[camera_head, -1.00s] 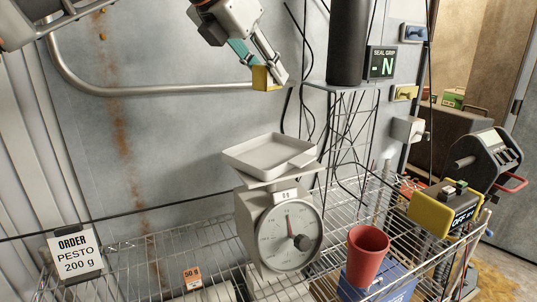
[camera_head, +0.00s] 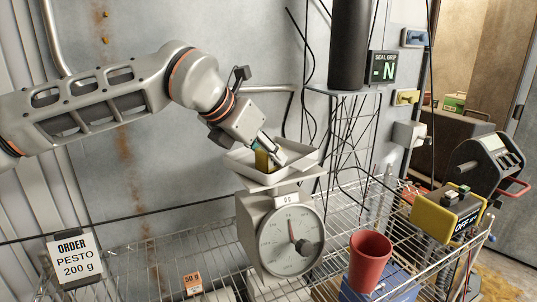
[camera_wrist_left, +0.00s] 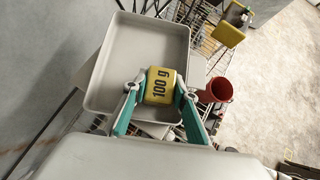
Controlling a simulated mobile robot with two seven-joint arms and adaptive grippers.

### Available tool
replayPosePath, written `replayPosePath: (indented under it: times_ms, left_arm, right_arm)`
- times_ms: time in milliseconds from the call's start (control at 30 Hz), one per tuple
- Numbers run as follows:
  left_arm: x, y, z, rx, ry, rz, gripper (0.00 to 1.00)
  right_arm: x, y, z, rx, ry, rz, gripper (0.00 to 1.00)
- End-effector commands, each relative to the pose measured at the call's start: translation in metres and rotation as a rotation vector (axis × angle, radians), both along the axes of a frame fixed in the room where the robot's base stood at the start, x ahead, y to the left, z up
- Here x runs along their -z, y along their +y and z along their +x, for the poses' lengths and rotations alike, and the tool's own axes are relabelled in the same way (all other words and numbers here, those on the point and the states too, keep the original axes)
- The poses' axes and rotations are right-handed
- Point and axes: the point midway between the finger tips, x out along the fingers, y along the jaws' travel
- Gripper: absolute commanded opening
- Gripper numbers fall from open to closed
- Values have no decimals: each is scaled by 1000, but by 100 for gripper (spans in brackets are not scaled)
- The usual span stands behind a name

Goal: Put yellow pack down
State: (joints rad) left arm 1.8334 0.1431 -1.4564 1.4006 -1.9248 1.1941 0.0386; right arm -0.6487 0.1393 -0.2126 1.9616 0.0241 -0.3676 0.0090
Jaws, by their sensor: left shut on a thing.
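The yellow pack (camera_head: 262,160) is between the fingers of my left gripper (camera_head: 270,152), which is shut on it. In the left wrist view the yellow pack (camera_wrist_left: 160,86) reads "100 g", and the left gripper (camera_wrist_left: 158,92) has a teal-edged finger on each side of it. The pack is at the pan (camera_head: 290,175) of the scale; I cannot tell whether it touches the pan floor. In the wrist view the pan (camera_wrist_left: 112,75) lies behind the pack and looks otherwise empty. The scale (camera_head: 280,235) stands on the wire rack. My right gripper is not in view.
A red cup (camera_head: 369,262) stands on a blue box (camera_head: 395,284) right of the scale. A yellow switch box (camera_head: 446,212) is at the rack's right end. A dark cylinder (camera_head: 350,45) stands behind the scale.

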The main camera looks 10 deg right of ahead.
Motion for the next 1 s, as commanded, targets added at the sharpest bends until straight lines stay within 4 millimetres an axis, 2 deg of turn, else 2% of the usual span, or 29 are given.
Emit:
replayPosePath:
  times_ms: [433,467,500,833,933,1000]
  left_arm:
    - [9,0,0,1,-2,-1,1]
    - [9,0,0,1,-1,0,30]
    - [8,0,0,1,-1,0,34]
    - [7,0,0,1,-1,0,34]
    - [3,0,0,1,-1,0,34]
    - [-3,7,-3,-1,-3,-3,34]
  right_arm:
    - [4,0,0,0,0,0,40]
    - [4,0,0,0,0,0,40]
    - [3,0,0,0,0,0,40]
    - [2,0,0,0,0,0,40]
    - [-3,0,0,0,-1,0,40]
    - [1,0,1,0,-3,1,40]
